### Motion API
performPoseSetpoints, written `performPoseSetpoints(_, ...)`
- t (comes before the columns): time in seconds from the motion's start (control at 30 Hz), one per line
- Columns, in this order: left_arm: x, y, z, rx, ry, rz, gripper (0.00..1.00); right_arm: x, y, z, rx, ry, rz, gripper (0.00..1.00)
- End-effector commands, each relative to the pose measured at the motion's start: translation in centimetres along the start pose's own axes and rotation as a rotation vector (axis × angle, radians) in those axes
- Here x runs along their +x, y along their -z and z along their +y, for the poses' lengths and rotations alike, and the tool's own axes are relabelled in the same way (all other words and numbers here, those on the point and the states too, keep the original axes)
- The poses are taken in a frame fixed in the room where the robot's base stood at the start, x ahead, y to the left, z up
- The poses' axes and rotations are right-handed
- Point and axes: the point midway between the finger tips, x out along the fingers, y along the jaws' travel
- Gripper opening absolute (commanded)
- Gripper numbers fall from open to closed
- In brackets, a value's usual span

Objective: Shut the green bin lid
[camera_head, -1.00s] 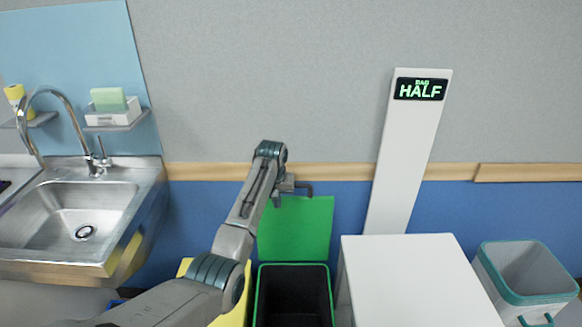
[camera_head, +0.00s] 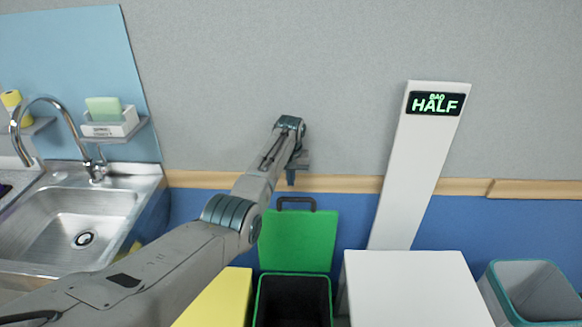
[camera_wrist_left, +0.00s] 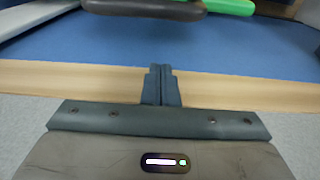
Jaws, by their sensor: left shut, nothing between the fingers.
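The green bin lid (camera_head: 298,240) stands open and upright against the blue wall, behind the dark open bin (camera_head: 291,302) with a green rim. A dark handle (camera_head: 295,202) tops the lid. In the left wrist view the handle (camera_wrist_left: 145,8) and a strip of the green lid (camera_wrist_left: 229,6) show at the top edge. My left gripper (camera_head: 291,180) is just above the handle, apart from it, pointing down near the wooden rail. Its fingers (camera_wrist_left: 161,84) are shut together and empty in the left wrist view. My right gripper is not in view.
A yellow lid or bin (camera_head: 214,300) stands left of the green bin. A white cabinet (camera_head: 415,290) and a tall white post with a sign (camera_head: 415,165) stand to the right. A grey bin (camera_head: 535,290) is far right, a sink (camera_head: 75,225) left.

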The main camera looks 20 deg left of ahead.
Motion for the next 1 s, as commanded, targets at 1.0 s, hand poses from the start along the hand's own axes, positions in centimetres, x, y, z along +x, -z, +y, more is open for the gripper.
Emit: performPoseSetpoints(1.0,1.6,-3.8,0.0,0.000,0.000,0.001,0.00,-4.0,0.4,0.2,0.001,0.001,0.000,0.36)
